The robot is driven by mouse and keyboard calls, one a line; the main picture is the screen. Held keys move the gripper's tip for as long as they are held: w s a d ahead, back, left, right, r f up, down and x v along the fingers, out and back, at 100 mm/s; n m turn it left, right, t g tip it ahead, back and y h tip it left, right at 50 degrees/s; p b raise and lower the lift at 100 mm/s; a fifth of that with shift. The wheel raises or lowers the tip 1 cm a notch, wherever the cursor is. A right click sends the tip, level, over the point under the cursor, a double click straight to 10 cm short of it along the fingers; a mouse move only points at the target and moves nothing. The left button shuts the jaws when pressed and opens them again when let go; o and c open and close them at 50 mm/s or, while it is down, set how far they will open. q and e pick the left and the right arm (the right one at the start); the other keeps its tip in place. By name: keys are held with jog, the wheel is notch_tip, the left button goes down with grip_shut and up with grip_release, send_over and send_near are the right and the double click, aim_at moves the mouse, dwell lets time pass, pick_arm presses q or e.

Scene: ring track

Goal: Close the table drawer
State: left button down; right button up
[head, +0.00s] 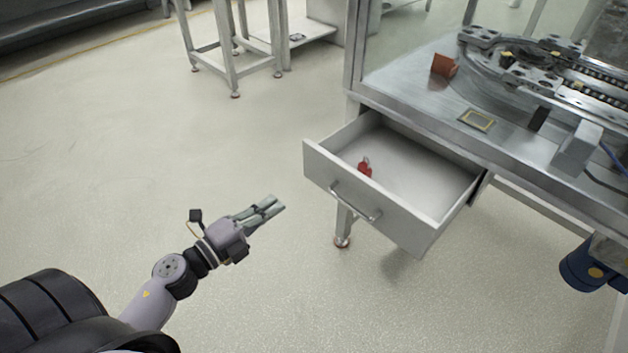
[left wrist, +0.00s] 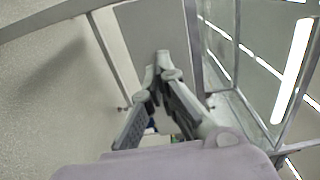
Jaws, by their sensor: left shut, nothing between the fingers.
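The table drawer (head: 385,205) is pulled open from the front of the steel table (head: 425,108) in the head view. It has a white inside and a metal bar handle (head: 354,203) on its grey front. A small red object (head: 365,167) lies inside it. My left gripper (head: 276,204) is shut and empty, in the air to the left of the drawer front and apart from it. In the left wrist view its fingertips (left wrist: 163,58) are together, with a grey panel behind them. My right gripper is not in view.
The table top carries a ring track (head: 490,75), a brown-red block (head: 444,65) and a yellow-edged plate (head: 477,120). A table leg (head: 344,226) stands below the drawer. A steel frame stand (head: 230,45) is at the back. The floor left of the drawer is clear.

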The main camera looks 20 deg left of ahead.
aim_at(323, 171)
pick_arm(q)
jog(key=p+x, duration=0.1)
jog(key=x, duration=1.2)
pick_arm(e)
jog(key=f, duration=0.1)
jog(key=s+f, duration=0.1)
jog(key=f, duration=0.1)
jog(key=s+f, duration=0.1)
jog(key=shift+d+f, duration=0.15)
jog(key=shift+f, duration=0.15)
pick_arm(q)
jog(key=shift+w, duration=0.15)
